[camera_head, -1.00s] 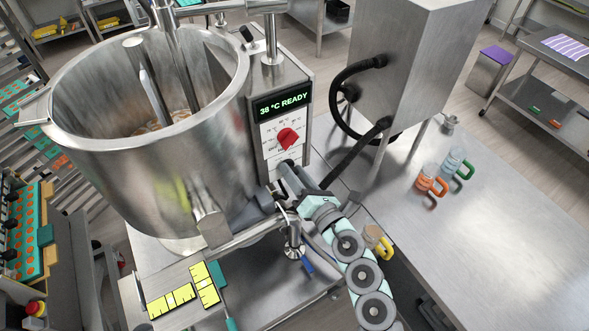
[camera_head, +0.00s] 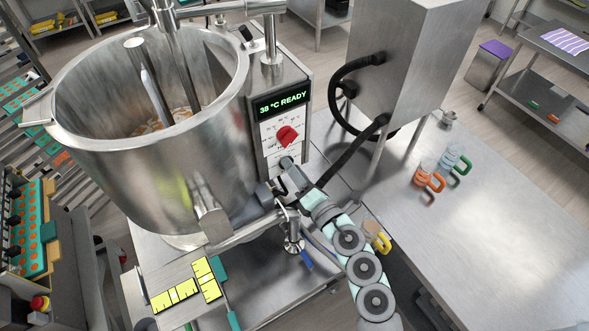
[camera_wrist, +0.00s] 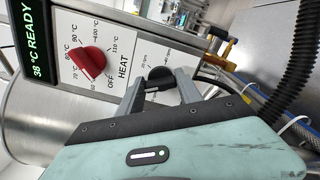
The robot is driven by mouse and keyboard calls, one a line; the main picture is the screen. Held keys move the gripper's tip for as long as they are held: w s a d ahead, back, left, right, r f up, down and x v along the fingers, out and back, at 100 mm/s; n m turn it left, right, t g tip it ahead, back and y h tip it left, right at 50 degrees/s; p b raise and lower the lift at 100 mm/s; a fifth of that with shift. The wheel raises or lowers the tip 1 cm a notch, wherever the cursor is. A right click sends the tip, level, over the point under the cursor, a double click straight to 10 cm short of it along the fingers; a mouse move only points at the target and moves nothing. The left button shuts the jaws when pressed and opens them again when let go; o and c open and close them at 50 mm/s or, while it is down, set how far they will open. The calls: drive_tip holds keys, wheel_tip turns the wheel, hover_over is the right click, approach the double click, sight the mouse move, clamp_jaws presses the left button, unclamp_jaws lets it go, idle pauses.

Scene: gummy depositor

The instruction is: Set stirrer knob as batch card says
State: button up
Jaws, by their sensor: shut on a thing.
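The stirrer knob (camera_wrist: 158,77) is black, with small rpm marks on the white panel around it in the wrist view. My gripper (camera_wrist: 160,88) is shut on it, one finger on each side; the knob's setting is too small to read. In the head view my gripper (camera_head: 283,178) is low at the control panel (camera_head: 272,150), beside the kettle, and hides most of the knob area. The red heat knob (camera_wrist: 89,63) is apart from my fingers, above the gripper; it also shows in the head view (camera_head: 287,136). I cannot make out a readable batch card.
The display (camera_head: 282,103) reads 38 °C READY. A large steel kettle (camera_head: 150,170) stands left of the panel. Yellow pieces with black marks (camera_head: 175,295) lie on the steel surface below. A black hose (camera_head: 350,155) runs close to my arm. Handled jugs (camera_head: 428,180) stand on the right bench.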

drive_tip(key=o, duration=1.4)
drive_tip(key=b+v, duration=0.2)
drive_tip(key=v, duration=0.8)
drive_tip(key=shift+s+d+f, duration=0.1)
drive_tip(key=shift+s+d, duration=0.1)
drive_tip(key=shift+s, duration=0.15)
